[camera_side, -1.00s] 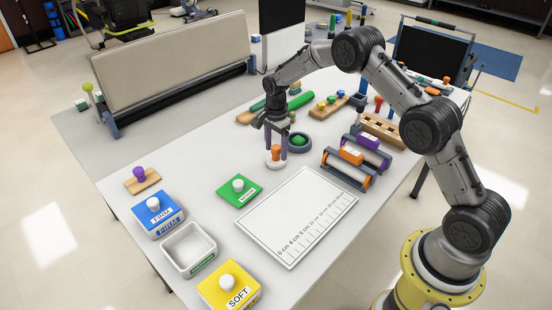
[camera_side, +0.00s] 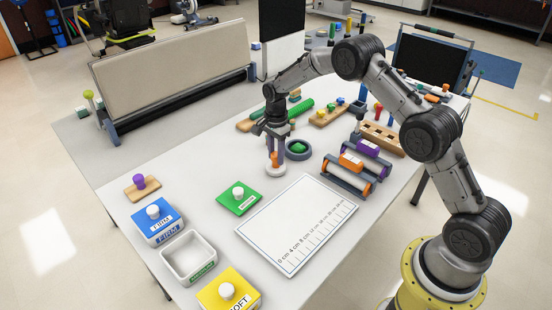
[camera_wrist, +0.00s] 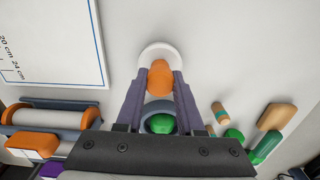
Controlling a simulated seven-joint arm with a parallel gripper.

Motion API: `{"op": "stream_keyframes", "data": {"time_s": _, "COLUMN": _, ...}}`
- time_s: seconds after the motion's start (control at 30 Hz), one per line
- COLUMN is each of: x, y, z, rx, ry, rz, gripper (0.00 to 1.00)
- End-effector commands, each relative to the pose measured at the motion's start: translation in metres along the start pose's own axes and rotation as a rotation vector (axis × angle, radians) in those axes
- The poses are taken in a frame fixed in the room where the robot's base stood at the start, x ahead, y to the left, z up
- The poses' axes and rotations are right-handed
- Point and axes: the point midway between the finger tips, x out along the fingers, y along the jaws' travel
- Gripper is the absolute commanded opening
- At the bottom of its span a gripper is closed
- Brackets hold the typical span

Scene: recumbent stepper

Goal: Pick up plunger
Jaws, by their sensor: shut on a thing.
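The plunger has an orange grip (camera_side: 275,159) on a round white base (camera_side: 276,170). It stands upright on the white table, behind the ruled white board. My gripper (camera_side: 275,154) points down over it, with its purple-grey fingers on either side of the orange grip, shut on it. In the wrist view, the orange grip (camera_wrist: 160,78) sits between the fingertips of my gripper (camera_wrist: 160,80), and the white base (camera_wrist: 160,51) shows beyond them. I cannot tell any gap between base and table.
A grey ring with a green ball (camera_side: 298,148) is close right of my gripper. The ruled board (camera_side: 297,222) lies in front, with a green block (camera_side: 239,199) to its left. Purple and orange rollers (camera_side: 350,170) stand to the right. Bare table lies left of the plunger.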

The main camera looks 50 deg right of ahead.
Motion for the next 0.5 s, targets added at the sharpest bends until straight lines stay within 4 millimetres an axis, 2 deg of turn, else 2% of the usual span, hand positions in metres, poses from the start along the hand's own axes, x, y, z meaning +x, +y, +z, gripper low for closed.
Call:
{"op": "stream_keyframes", "data": {"time_s": 0.17, "x": -0.016, "y": -0.001, "z": 0.000, "rx": 0.000, "ry": 0.000, "rz": -0.004, "gripper": 0.00}}
{"op": "stream_keyframes", "data": {"time_s": 0.27, "x": -0.033, "y": -0.001, "z": 0.000, "rx": 0.000, "ry": 0.001, "rz": -0.006, "gripper": 0.00}}
{"op": "stream_keyframes", "data": {"time_s": 0.37, "x": -0.047, "y": 0.013, "z": 0.001, "rx": 0.000, "ry": 0.000, "rz": -0.004, "gripper": 0.00}}
{"op": "stream_keyframes", "data": {"time_s": 0.5, "x": -0.077, "y": 0.038, "z": 0.004, "rx": 0.000, "ry": 0.001, "rz": -0.006, "gripper": 0.00}}
